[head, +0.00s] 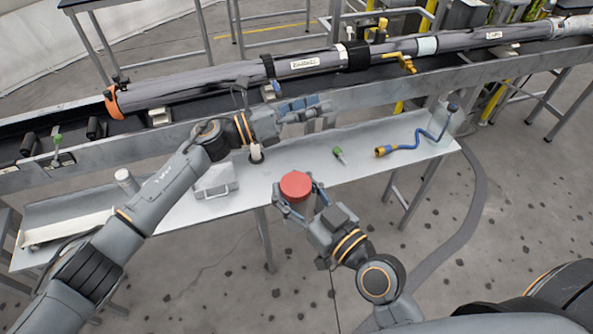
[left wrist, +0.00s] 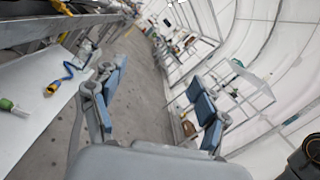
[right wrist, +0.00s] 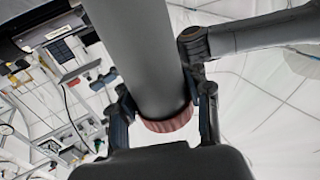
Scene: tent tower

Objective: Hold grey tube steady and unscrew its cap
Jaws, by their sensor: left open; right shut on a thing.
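A grey tube (right wrist: 138,55) with a red cap (head: 296,185) is in my right gripper (head: 297,206). The head view shows the round top of the cap, with the tube hidden beneath it. In the right wrist view (right wrist: 162,112) the gripper's fingers sit on both sides of the tube near its capped end. The cap's ribbed red edge shows there too (right wrist: 168,122). My left gripper (head: 322,106) is open and empty beyond the cap, over the far edge of the metal table. Its two blue-padded fingers stand wide apart in the left wrist view (left wrist: 160,106).
The metal table (head: 375,165) carries a green-tipped item (head: 340,155), a blue cord with a yellow end (head: 405,148) and a grey case (head: 216,181). Behind it, a long dark tube assembly (head: 210,80) lies on a rail. Bare floor lies in front.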

